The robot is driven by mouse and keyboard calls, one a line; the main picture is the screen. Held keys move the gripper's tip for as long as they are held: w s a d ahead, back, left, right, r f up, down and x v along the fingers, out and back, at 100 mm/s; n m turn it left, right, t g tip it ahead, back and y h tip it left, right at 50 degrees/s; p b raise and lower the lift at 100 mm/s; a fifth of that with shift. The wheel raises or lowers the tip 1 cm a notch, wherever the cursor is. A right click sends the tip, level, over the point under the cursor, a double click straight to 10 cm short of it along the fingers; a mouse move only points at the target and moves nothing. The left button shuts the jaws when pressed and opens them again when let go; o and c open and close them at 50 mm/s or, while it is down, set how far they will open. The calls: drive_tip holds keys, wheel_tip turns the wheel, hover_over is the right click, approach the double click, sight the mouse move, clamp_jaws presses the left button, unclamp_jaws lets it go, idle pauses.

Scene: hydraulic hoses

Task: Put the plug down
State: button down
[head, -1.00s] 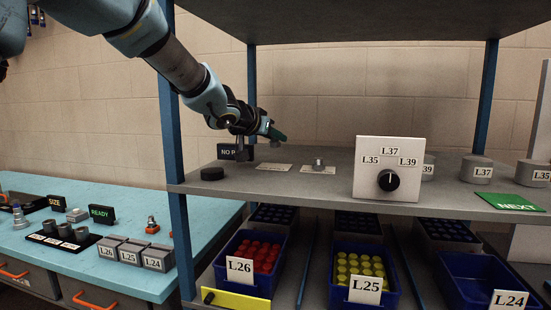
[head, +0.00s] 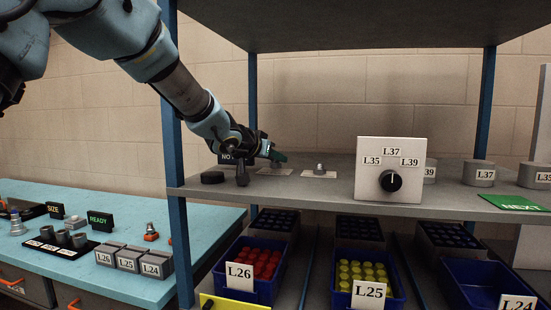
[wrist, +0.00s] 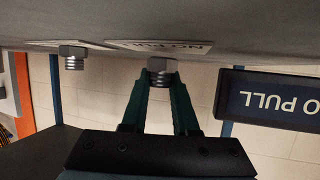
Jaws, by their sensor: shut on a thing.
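My gripper (head: 277,156) is over the left part of the grey shelf (head: 300,190). In the wrist view, which is upside down, its two green fingers (wrist: 160,88) are shut on a metal hex plug (wrist: 161,67). The plug is upright, its hex end toward the shelf, at or just above a white label plate (wrist: 160,46); I cannot tell whether it touches. That plate also shows in the head view (head: 268,171). A second metal plug (head: 319,167) stands on another white plate (head: 319,175) to the right; it also shows in the wrist view (wrist: 72,56).
A dark sign (wrist: 270,97) reading "O PULL" is close beside my gripper. A black disc (head: 212,178) and a black upright handle (head: 242,174) are at the shelf's left. A white selector box (head: 390,168) stands to the right. The upper shelf (head: 340,25) hangs overhead.

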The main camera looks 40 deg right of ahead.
drive_tip(key=c, duration=0.7)
unclamp_jaws()
drive_tip(key=shift+f, duration=0.15)
drive_tip(key=shift+r, duration=0.25)
drive_tip(key=shift+r+p, duration=0.55)
drive_tip(key=shift+p, duration=0.1)
drive_tip(key=v, duration=1.2)
drive_tip(key=shift+f, duration=0.1)
drive_tip(key=shift+a, duration=0.1)
